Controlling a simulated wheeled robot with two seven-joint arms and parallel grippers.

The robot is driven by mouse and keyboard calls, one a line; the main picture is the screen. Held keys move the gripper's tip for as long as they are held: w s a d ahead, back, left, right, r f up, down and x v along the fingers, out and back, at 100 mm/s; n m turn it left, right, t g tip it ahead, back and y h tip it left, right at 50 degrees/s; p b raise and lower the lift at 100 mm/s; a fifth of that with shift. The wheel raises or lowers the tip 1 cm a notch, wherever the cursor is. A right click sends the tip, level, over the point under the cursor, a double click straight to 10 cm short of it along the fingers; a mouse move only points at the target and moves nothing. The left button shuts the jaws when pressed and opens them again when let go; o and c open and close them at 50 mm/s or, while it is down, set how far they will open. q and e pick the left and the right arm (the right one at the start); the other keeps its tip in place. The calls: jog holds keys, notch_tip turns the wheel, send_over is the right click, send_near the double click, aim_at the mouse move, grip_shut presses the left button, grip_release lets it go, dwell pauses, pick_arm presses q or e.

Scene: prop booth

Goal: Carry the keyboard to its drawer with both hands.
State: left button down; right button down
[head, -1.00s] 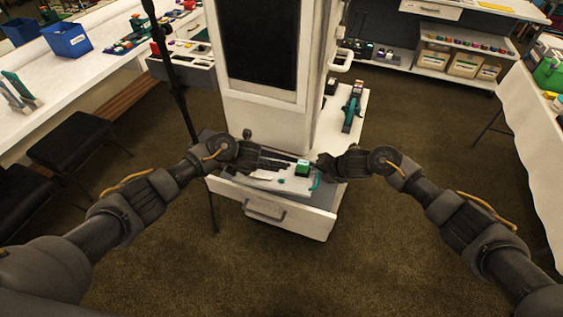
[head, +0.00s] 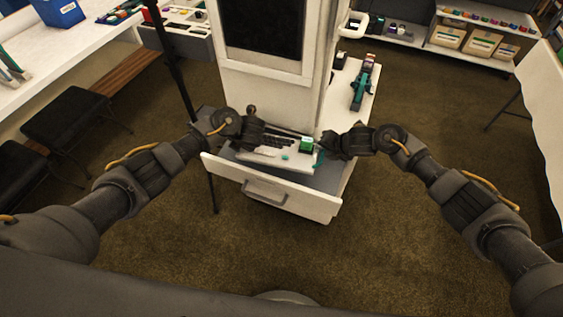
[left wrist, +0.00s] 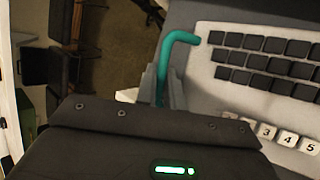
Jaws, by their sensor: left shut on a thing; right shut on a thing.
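The keyboard (head: 278,158) is pale with dark keys. It lies over the open drawer (head: 268,187) of the white cabinet; whether it touches the drawer floor I cannot tell. In the left wrist view the keyboard (left wrist: 222,92) shows dark keys and a row of pale number keys. My left gripper (left wrist: 163,95) is shut on a teal handle (left wrist: 178,45) beside the keyboard. In the head view, my left gripper (head: 266,138) is at the keyboard's left end. My right gripper (head: 322,147) is shut at its right end; its fingertips are hard to make out.
A green block (head: 306,145) shows at the keyboard's right part. The cabinet body (head: 268,108) rises behind the drawer. A side shelf (head: 350,100) holds a teal-and-black tool (head: 361,90). A dark stool (head: 70,125) stands left. Carpet in front is clear.

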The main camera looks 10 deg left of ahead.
pick_arm(q)
jog(key=shift+d+f, duration=0.1)
jog(key=shift+f, duration=0.45)
pick_arm(e)
jog(key=shift+f, duration=0.65)
pick_arm(q)
jog(key=shift+f+b, duration=0.15)
jog(key=shift+b, duration=0.25)
pick_arm(e)
jog(key=shift+f, duration=0.15)
